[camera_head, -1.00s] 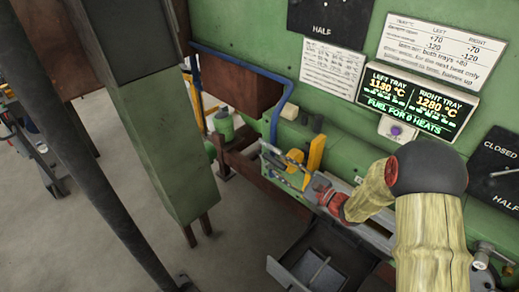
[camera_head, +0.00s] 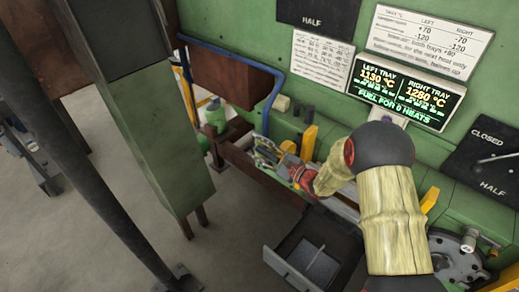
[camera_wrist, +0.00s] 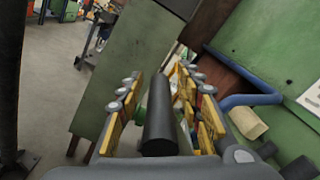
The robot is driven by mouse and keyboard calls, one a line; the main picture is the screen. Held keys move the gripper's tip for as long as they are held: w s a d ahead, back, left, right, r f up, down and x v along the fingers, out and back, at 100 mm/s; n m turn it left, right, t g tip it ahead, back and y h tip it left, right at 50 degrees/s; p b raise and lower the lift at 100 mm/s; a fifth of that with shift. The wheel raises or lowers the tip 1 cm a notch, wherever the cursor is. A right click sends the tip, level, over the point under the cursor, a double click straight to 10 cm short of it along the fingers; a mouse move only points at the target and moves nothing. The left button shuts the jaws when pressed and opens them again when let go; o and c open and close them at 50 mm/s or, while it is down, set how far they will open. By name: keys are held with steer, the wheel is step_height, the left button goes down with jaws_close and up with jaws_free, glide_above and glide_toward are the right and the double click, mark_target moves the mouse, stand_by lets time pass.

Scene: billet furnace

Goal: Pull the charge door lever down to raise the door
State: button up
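My gripper (camera_head: 268,152) is at the end of my arm, low in front of the green furnace wall, and points up and left in the head view. In the wrist view my gripper (camera_wrist: 160,95) has its yellow-padded fingers apart. A thick black round bar (camera_wrist: 160,120) stands between them, with a gap showing on both sides. It looks like a lever grip, but I cannot tell for certain that it is the charge door lever. My gripper and arm hide this spot in the head view. I cannot pick out the charge door.
A bent blue pipe (camera_head: 276,88) runs along the wall near my gripper, beside a rust-brown box (camera_head: 228,76). A yellow upright handle (camera_head: 309,142) stands right of the gripper. A green column (camera_head: 150,130) stands left. A grey open tray (camera_head: 290,272) is below. The display (camera_head: 407,90) reads fuel for 0 heats.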

steer(key=shift+c, duration=0.4)
steer(key=c, duration=0.8)
steer(key=shift+s+f, duration=0.1)
jaws_close()
